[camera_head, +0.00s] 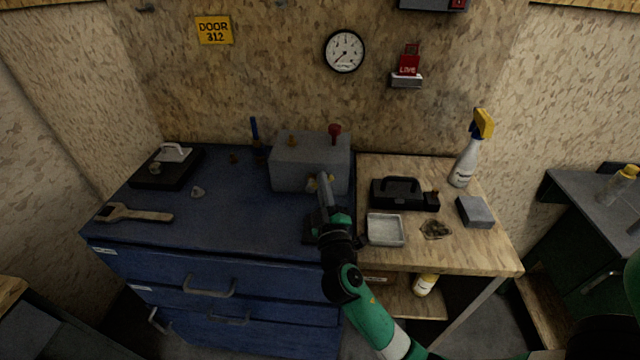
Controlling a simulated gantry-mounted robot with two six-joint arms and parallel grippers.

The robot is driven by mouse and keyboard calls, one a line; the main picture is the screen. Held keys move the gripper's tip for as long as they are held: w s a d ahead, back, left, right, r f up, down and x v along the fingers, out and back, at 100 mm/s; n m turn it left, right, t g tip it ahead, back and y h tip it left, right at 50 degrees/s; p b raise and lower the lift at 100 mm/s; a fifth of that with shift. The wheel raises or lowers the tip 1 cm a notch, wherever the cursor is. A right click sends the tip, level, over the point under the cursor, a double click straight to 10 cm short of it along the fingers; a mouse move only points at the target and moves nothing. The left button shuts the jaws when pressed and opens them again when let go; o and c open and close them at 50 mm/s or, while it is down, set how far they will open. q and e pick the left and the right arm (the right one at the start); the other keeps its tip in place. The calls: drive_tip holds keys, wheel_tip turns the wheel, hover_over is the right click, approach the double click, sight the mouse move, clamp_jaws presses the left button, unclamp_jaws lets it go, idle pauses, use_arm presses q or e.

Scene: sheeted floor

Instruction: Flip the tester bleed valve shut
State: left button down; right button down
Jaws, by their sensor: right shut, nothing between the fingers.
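A grey box-shaped tester (311,161) stands at the back of the blue cabinet top. A red-topped knob (334,131) and a small orange-brown fitting (292,141) stick up from its top. A blue upright lever (255,130) stands on piping just left of the box; I cannot tell for certain which part is the bleed valve. My right gripper (322,181) is shut and empty at the lower front of the box, by a small yellowish fitting (311,185) that it partly hides. I cannot tell whether they touch. My left gripper is not in view.
A wrench (134,214) and a dark case (166,169) lie on the cabinet's left side. The wooden bench holds a black case (400,194), a metal tray (385,230), a grey block (475,212) and a spray bottle (467,160). The cabinet top's middle is mostly clear.

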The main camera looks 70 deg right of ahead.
drive_tip(key=a, duration=0.2)
drive_tip(key=s+a+p, duration=0.1)
drive_tip(key=a, duration=0.2)
drive_tip(key=s+a, duration=0.1)
drive_tip(key=a, duration=0.2)
drive_tip(key=shift+a+r, duration=0.1)
drive_tip(key=shift+r, duration=0.3)
drive_tip(key=shift+s+a+f, duration=0.15)
drive_tip(key=shift+s+a, duration=0.2)
drive_tip(key=shift+a, duration=0.15)
drive_tip(key=shift+w+p, duration=0.1)
drive_tip(key=shift+p, duration=0.2)
